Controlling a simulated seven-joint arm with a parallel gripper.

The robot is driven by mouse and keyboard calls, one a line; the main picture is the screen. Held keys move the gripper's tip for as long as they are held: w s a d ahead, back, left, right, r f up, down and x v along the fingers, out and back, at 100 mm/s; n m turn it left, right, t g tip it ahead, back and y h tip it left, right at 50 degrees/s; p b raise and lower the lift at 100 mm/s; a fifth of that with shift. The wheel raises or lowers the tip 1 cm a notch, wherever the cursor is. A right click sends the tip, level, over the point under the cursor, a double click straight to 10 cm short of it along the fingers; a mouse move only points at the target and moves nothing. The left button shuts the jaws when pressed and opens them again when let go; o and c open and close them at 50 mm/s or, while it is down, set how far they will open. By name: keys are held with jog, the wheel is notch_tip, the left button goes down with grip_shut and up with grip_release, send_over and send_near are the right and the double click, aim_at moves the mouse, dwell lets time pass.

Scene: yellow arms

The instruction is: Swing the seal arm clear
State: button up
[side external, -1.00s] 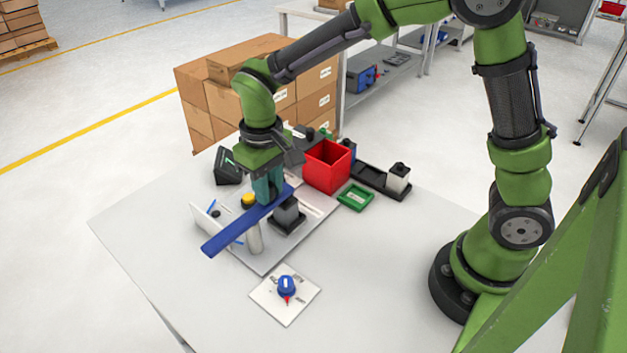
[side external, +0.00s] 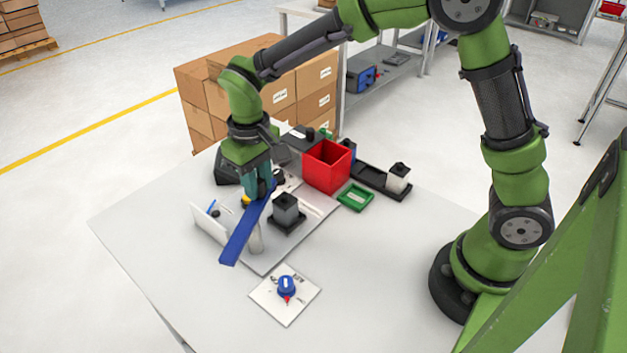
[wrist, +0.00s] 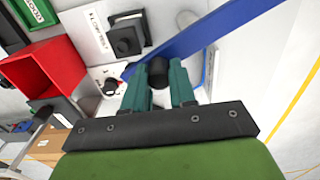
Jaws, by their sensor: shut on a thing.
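The seal arm is a long blue bar (side external: 243,238), carried by a pale upright post (side external: 256,241) on a white plate. It also crosses the wrist view (wrist: 215,33) toward the upper right. My gripper (side external: 259,188) points down at the bar's far end. In the wrist view, its teal fingers (wrist: 159,77) are shut on a black knob (wrist: 157,66) at the bar's end. A dark grey block (side external: 286,207) in a black holder stands right of the bar, and it shows in the wrist view (wrist: 126,38). In the side view the bar does not cover the block.
A red open box (side external: 327,166) and a green tray (side external: 355,197) stand right of the white plate. A white upright panel (side external: 209,225) stands left of the bar. A blue knob on a white card (side external: 286,287) lies in front. The table's front left is bare.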

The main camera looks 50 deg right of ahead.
jog(key=shift+a, duration=0.35)
jog(key=shift+w+a, duration=0.4)
jog(key=shift+a, duration=0.1)
jog(key=shift+w+a, duration=0.2)
jog(key=shift+w, duration=0.05)
jog(key=shift+w+a+f, duration=0.1)
jog(key=shift+w+a, duration=0.05)
jog(key=shift+w, duration=0.2)
dwell(0.4)
jog(key=shift+w+a, duration=0.35)
